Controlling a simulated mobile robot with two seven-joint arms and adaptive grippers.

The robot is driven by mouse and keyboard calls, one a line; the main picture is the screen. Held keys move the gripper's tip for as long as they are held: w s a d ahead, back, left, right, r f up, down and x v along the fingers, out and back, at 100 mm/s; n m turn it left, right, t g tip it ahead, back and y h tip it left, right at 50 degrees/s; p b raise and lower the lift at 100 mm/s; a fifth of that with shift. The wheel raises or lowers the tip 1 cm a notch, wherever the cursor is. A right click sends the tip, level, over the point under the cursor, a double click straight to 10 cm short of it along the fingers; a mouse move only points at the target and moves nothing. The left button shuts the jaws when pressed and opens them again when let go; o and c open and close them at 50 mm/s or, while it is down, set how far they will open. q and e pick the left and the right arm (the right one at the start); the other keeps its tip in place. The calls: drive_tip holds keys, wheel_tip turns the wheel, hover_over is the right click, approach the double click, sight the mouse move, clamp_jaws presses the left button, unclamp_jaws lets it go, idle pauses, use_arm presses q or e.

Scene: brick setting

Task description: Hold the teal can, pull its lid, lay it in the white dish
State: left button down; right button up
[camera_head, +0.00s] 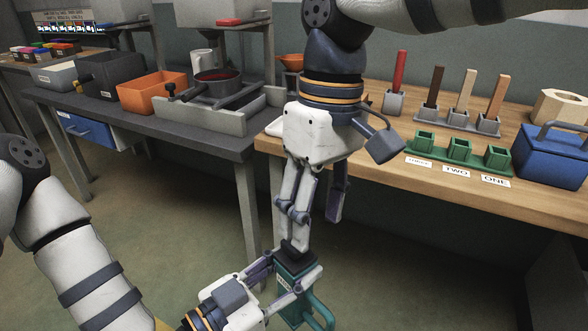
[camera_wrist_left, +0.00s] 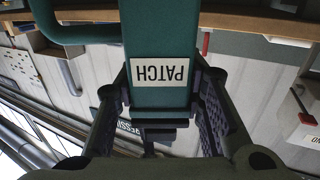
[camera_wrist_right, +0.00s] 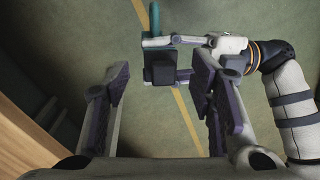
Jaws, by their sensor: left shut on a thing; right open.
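The teal can (camera_head: 290,302), with a side handle, is held over the floor in front of the tables. It shows in the left wrist view (camera_wrist_left: 160,35) with a PATCH label, and in the right wrist view (camera_wrist_right: 151,47). Its dark lid with a raised knob (camera_head: 296,250) is on top; it also shows in the right wrist view (camera_wrist_right: 160,70). My left gripper (camera_head: 292,278) is shut on the can's body from the sides. My right gripper (camera_head: 316,226) is open above the lid, pointing down, fingers either side of it in its wrist view.
A wooden table (camera_head: 400,175) on the right bears green sockets (camera_head: 459,149), upright coloured sticks and a blue box (camera_head: 552,157).

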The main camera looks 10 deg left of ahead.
sight(295, 250)
wheel_tip(295, 250, up, 6)
drive_tip(key=a+f+t, duration=0.1)
drive_tip(key=a+t, duration=0.1)
drive_tip(key=a, duration=0.1)
drive_tip(key=shift+n+h, duration=0.3)
wheel_tip(295, 250, down, 11)
drive_tip(key=shift+d+f, duration=0.1)
drive_tip(key=shift+d, duration=0.05)
clamp_jaws()
drive_tip(key=shift+r, duration=1.1)
